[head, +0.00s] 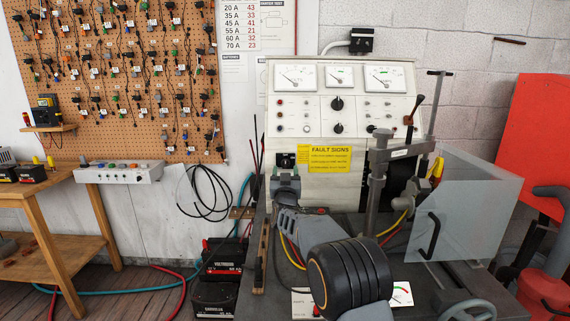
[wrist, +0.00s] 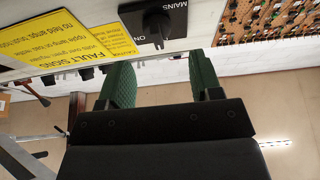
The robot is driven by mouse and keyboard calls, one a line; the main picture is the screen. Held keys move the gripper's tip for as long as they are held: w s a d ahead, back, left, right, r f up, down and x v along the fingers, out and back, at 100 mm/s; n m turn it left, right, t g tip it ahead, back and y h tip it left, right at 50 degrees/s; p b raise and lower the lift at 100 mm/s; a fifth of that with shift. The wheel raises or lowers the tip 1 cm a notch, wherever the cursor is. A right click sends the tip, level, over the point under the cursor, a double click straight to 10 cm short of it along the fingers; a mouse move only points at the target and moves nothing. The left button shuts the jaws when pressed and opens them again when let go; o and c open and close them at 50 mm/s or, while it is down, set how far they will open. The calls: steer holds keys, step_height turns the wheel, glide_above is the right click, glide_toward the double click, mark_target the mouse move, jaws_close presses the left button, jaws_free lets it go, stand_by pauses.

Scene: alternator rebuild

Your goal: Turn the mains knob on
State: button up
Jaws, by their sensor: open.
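The mains knob (wrist: 157,24) is black and sits on the test bench's front panel. In the wrist view it is at the top, with the words MAINS and ON printed beside it. In the head view the knob's dark plate (head: 286,160) is left of the yellow sign, just above my gripper (head: 285,186). My gripper's two green-padded fingers (wrist: 161,78) are apart, with nothing between them. In the wrist view the knob lies just beyond the gap between the fingertips. I cannot tell whether they touch it.
A yellow FAULT SIGNS label (head: 330,158) is right of the knob. A metal clamp stand (head: 376,185) and a clear guard (head: 470,205) stand farther right on the bench. Batteries (head: 222,260) sit low at left. A pegboard (head: 120,130) hangs on the wall.

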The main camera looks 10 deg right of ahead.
mark_target(285, 162)
steer(key=shift+p+x, duration=0.35)
steer(key=shift+x, duration=1.7)
steer(key=shift+c, duration=0.2)
